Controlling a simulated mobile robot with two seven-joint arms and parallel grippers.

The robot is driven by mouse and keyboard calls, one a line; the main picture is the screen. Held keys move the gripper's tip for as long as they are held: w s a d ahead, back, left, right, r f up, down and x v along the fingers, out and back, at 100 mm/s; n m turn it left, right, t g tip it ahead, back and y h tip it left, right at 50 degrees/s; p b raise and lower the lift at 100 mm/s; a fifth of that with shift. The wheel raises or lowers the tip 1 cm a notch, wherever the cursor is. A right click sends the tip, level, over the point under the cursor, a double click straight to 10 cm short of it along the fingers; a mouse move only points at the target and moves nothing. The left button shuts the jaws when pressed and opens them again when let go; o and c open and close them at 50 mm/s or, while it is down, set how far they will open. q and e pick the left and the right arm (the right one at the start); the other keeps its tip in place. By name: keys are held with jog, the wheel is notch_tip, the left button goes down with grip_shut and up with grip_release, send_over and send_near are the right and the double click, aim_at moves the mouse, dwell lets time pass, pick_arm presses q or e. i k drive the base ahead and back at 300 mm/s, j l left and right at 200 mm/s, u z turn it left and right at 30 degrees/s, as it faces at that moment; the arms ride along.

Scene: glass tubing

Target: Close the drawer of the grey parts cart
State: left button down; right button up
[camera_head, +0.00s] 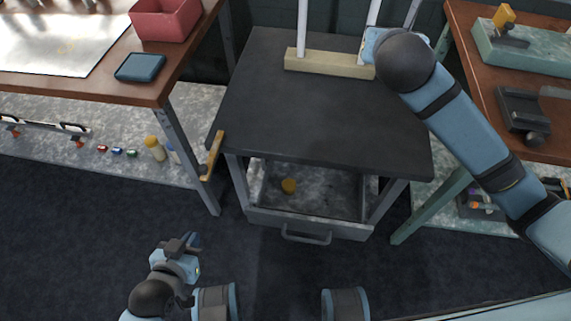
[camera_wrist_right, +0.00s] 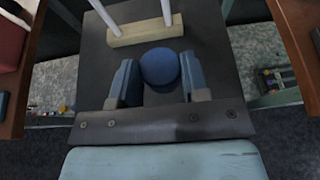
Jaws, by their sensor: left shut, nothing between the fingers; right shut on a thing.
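The grey parts cart (camera_head: 300,110) stands in the middle of the head view, with a dark flat top. Its drawer (camera_head: 258,217) is open toward me, with its front and bar handle (camera_head: 306,239) out past the cart top's near edge. A small orange-yellow piece (camera_head: 288,186) lies inside the drawer. My left gripper (camera_head: 188,243) is shut and empty, low and left of the drawer front, apart from the handle. My right gripper (camera_wrist_right: 160,82) is over the cart top and shut on a round blue thing (camera_wrist_right: 160,66); its fingers are mostly hidden in the head view.
A pale wooden block (camera_head: 330,65) with white upright tubes stands at the cart's far edge. A brown bench (camera_head: 90,88) with a red bin (camera_head: 165,18) is at left; another bench (camera_head: 470,50) is at right. A yellow-handled item (camera_head: 214,152) sits at the cart's left side. Dark floor is clear in front.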

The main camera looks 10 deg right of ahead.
aim_at(330, 202)
jog(key=k+l+u, duration=0.1)
jog(key=k+l, duration=0.4)
jog(key=k, duration=0.2)
jog(key=l, duration=0.35)
jog(key=k+l, duration=0.1)
jog(key=l, duration=0.2)
jog(key=i+l, duration=0.1)
